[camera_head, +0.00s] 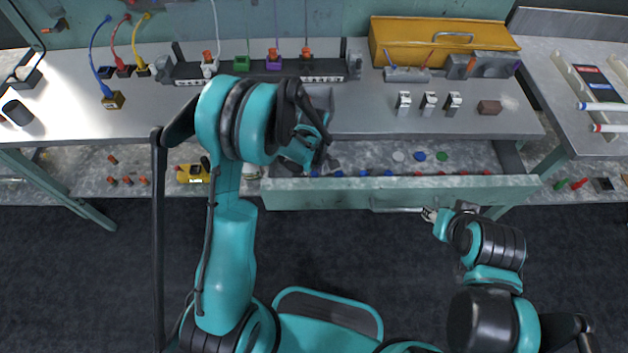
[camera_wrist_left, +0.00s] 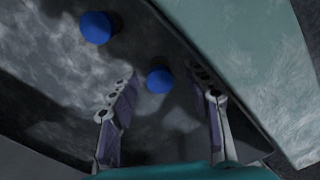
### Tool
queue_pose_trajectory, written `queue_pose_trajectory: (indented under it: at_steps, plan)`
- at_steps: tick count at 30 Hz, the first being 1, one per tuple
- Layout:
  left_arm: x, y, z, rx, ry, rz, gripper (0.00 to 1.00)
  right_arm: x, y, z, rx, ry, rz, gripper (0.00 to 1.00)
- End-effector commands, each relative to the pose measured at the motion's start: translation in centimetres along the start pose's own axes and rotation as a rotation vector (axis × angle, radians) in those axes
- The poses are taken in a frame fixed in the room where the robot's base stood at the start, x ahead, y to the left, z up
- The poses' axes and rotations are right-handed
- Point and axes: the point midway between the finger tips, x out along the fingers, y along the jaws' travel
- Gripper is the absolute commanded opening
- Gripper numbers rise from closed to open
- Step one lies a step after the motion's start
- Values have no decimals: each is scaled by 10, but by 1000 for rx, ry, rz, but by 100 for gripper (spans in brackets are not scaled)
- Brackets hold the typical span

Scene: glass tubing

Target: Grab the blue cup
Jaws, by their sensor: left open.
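The drawer (camera_head: 500,187) is pulled open and holds several small blue round pieces, which look like the cups. One blue cup (camera_wrist_left: 160,80) shows in the left wrist view between the fingertips, beyond them, close to the drawer's front wall. My left gripper (camera_wrist_left: 162,86) is open and empty, pointing down into the drawer with one finger on each side of that cup. In the head view my left arm hides much of this gripper. My right gripper (camera_head: 430,215) is at the right end of the drawer handle (camera_head: 396,210); its fingers are too small to read.
A second blue cup (camera_wrist_left: 95,27) lies farther left on the drawer floor. White, blue and green round pieces and red ones lie farther right in the drawer. The teal drawer front (camera_wrist_left: 245,75) rises close beside one finger. The workbench (camera_head: 370,122) stands behind, with a yellow toolbox (camera_head: 390,42).

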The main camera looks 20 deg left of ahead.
Motion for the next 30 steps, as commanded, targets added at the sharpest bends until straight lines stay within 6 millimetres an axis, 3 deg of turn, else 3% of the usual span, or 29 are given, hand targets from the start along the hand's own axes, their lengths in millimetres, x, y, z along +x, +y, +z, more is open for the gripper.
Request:
queue_pose_trajectory:
  at_steps: [2,8,13,23,26,30]
  plan:
    - [8,0,0,0,0,0,48,3,0,2,0,0,0,40]
    - [7,0,0,0,0,0,48,2,0,1,0,0,0,40]
    - [7,0,0,0,0,0,3,2,0,1,0,0,0,40]
    - [5,0,0,0,0,0,3,2,0,1,0,0,0,40]
    - [-4,0,0,0,0,0,3,-2,0,-2,0,0,0,40]
    - [-31,0,0,0,0,0,3,-12,0,-9,0,0,0,40]
